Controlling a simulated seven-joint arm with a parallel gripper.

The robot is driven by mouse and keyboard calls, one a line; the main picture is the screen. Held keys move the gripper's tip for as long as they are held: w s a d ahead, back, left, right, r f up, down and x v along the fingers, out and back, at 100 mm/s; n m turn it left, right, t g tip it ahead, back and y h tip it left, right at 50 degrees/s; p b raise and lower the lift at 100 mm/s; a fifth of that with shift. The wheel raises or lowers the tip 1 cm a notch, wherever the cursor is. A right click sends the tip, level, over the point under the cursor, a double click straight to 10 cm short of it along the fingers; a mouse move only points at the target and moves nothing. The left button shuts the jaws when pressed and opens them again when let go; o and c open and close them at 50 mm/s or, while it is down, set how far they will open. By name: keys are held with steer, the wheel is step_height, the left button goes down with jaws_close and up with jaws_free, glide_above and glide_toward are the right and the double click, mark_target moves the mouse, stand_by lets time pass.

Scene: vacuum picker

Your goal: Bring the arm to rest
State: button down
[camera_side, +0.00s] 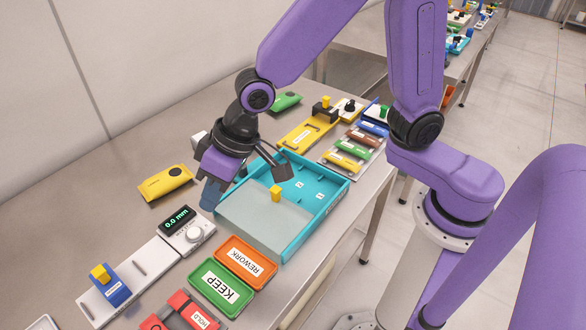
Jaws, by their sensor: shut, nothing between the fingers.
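My purple arm reaches in over the metal table (130,215) from the right. My gripper (210,200) hangs above the left rim of the teal tray (331,200). It is shut and holds nothing. The gripper and wrist hide part of the tray's left side.
A yellow device (166,184) lies left of the gripper. A gauge reading 0.0 mm (178,220), an orange REWORK tray (245,262) and a green KEEP tray (221,289) are nearer. A rack with coloured bars (351,148) stands behind.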

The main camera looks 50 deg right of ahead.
steer(key=s+d+r+n+g+h, duration=0.1)
steer(key=s+d+n, duration=0.3)
steer(key=s+d, duration=0.5)
steer(key=s+d+r+n+g+h, duration=0.1)
steer(key=s+d+n+h, duration=0.2)
steer(key=s+d, duration=0.6)
steer(key=d+n, duration=0.1)
steer(key=d, duration=0.4)
steer(key=shift+r+g, duration=0.25)
steer(key=shift+g, duration=0.15)
stand_by(0.8)
